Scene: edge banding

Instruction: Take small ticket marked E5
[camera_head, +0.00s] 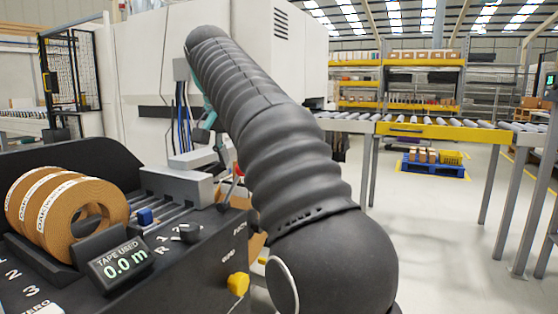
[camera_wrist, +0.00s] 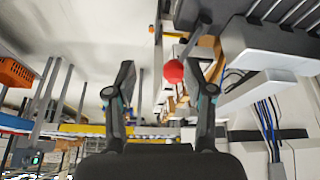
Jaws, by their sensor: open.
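I cannot make out a small ticket marked E5 in either view. My gripper (camera_wrist: 164,65) is open in the wrist view, with its two dark fingers apart. A red ball knob (camera_wrist: 173,71) on a grey rod shows between the fingers. I cannot tell how far it is from them, but nothing is visibly held. In the head view my thick black arm covers the middle, and my gripper is mostly hidden behind it.
A dark machine panel (camera_head: 190,262) at lower left carries brown tape rolls (camera_head: 62,207), a display (camera_head: 122,261) reading "TAPE USED 0.0 m" and a yellow knob (camera_head: 238,284). A roller conveyor (camera_head: 430,130) stands at right. The floor (camera_head: 440,230) before it is clear.

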